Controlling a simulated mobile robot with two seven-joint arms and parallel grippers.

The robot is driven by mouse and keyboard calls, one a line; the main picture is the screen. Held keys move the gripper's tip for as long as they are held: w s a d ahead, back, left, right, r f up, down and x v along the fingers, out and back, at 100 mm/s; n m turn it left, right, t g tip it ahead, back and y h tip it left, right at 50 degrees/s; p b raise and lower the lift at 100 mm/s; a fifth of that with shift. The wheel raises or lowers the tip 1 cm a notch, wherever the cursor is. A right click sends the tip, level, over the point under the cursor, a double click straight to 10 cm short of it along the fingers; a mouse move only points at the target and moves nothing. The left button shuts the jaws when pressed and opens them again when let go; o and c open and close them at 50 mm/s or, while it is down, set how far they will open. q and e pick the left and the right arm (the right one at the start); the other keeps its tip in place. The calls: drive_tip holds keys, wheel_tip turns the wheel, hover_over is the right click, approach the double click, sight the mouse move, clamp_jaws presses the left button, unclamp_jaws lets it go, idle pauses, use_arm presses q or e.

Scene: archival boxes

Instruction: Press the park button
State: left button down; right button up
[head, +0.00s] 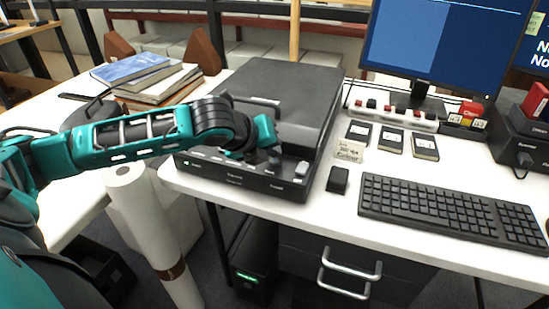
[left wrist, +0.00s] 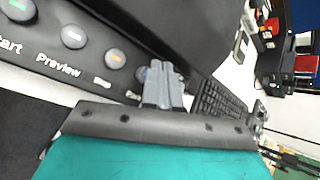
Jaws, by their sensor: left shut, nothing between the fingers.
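The black flatbed scanner (head: 245,182) stands on the white desk with a row of buttons along its front. The left wrist view shows a button with a green mark (left wrist: 18,10) labelled Start, a pale-marked button (left wrist: 73,37) labelled Preview, and an orange-marked button (left wrist: 115,60) whose label is too blurred to read. The orange-marked one appears to be the park button. My left gripper (head: 274,156) is shut and empty, over the right part of the button row. In the wrist view its fingertips (left wrist: 165,70) lie just right of the orange-marked button. Contact cannot be told.
A small black block (head: 338,180) and keyboard (head: 450,208) lie to the right, with a monitor (head: 440,45) behind. Stacked books (head: 150,78) stand left. A paper roll (head: 155,235) stands before the desk.

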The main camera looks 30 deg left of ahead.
sight(271, 163)
use_arm(q)
drive_tip(key=shift+f, duration=0.7)
use_arm(e)
drive_tip(key=shift+r, duration=0.15)
idle(0.7)
use_arm(q)
drive_tip(key=shift+r+p, duration=1)
drive_tip(key=shift+p, duration=0.4)
use_arm(e)
wheel_tip(271, 163, up, 3)
drive_tip(key=shift+f, duration=0.15)
use_arm(q)
wheel_tip(271, 163, up, 3)
drive_tip(key=p, duration=0.4)
drive_tip(key=shift+r, duration=0.1)
drive_tip(key=shift+r+p, duration=0.75)
drive_tip(key=shift+p, duration=0.15)
drive_tip(key=shift+r+p, duration=0.2)
drive_tip(key=shift+p, duration=0.1)
drive_tip(key=shift+f, duration=0.1)
use_arm(e)
drive_tip(key=d, duration=0.1)
drive_tip(key=s+d+r, duration=0.1)
drive_tip(key=d+r+h, duration=0.1)
drive_tip(key=shift+s, duration=0.25)
